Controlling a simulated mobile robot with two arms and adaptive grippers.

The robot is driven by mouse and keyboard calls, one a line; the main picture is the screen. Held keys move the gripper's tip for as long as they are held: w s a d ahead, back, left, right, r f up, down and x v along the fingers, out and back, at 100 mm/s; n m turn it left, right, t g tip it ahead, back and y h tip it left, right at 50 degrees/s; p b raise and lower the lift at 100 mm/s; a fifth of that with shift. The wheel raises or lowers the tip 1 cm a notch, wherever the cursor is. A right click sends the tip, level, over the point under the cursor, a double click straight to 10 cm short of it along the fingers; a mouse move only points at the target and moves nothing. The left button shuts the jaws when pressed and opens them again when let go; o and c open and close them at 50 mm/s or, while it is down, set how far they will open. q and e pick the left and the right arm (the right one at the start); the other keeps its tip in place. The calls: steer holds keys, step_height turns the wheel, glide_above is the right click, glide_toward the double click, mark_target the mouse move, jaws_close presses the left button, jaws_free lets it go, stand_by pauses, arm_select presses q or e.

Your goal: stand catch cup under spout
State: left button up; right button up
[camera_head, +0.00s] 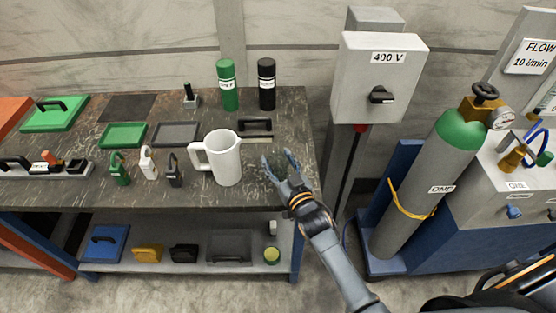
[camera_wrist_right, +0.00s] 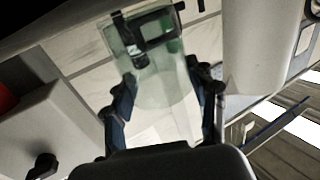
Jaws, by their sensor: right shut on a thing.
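My right gripper (camera_head: 279,160) is at the right end of the dark worktop, just right of a white jug (camera_head: 226,160). It is shut on a clear see-through cup (camera_wrist_right: 150,75), which shows between the two fingers in the right wrist view. In the head view the cup is faint against the dark top, and I cannot tell whether its base touches the worktop. The jug stands upright with its handle to the left. No spout is clearly made out. My left gripper is not in view.
Green (camera_head: 228,88) and black (camera_head: 267,85) bottles stand at the back. Small padlock-like items (camera_head: 148,164) stand left of the jug. A grey 400 V box (camera_head: 380,80) and a gas cylinder (camera_head: 430,185) are to the right.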

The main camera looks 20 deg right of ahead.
steer(key=shift+f, duration=0.15)
steer(key=shift+f, duration=0.15)
steer(key=o, duration=1.1)
